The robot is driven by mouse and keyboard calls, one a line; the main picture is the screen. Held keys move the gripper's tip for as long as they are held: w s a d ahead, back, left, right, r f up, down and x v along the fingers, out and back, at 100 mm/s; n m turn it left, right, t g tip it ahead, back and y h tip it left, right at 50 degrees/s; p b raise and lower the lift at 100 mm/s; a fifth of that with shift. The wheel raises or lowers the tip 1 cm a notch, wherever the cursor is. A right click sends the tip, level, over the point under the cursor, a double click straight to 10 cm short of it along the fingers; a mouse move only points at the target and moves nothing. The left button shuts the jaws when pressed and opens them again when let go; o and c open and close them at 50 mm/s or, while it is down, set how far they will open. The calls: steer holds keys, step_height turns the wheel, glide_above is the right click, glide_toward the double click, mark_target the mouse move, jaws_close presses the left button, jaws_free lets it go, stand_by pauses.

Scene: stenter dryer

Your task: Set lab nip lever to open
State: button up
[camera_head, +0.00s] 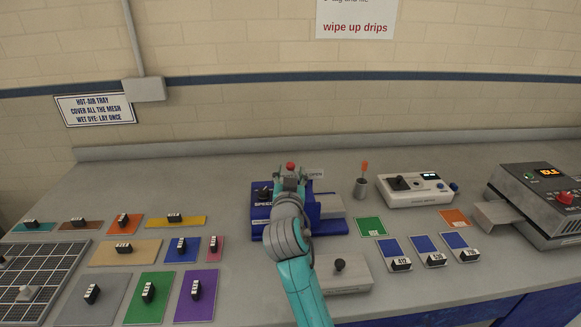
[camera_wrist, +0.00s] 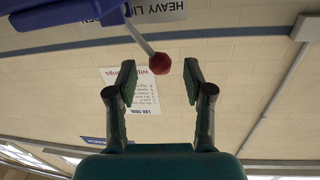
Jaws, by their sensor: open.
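The lab nip lever ends in a red ball knob (camera_head: 291,165) above the blue machine (camera_head: 261,213) at the middle of the bench. In the wrist view the red knob (camera_wrist: 160,63) sits on a thin pale rod that runs up and left to a blue part (camera_wrist: 62,14). My gripper (camera_head: 290,178) is at the knob in the head view and hides much of the lever. In the wrist view my gripper (camera_wrist: 159,82) is open, with the knob at the gap between its fingertips and clear space on both sides. A label by the lever reads "OPEN" (camera_head: 316,174).
Right of the machine stand a cup with an orange-tipped tool (camera_head: 360,187), a white instrument (camera_head: 418,188) and a grey unit with a lit display (camera_head: 545,200). A grey block with a black knob (camera_head: 343,275) is in front. Coloured cards with clips (camera_head: 125,253) lie left.

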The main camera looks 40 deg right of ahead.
mark_target(290, 169)
steer(key=shift+x, duration=1.75)
jaws_close()
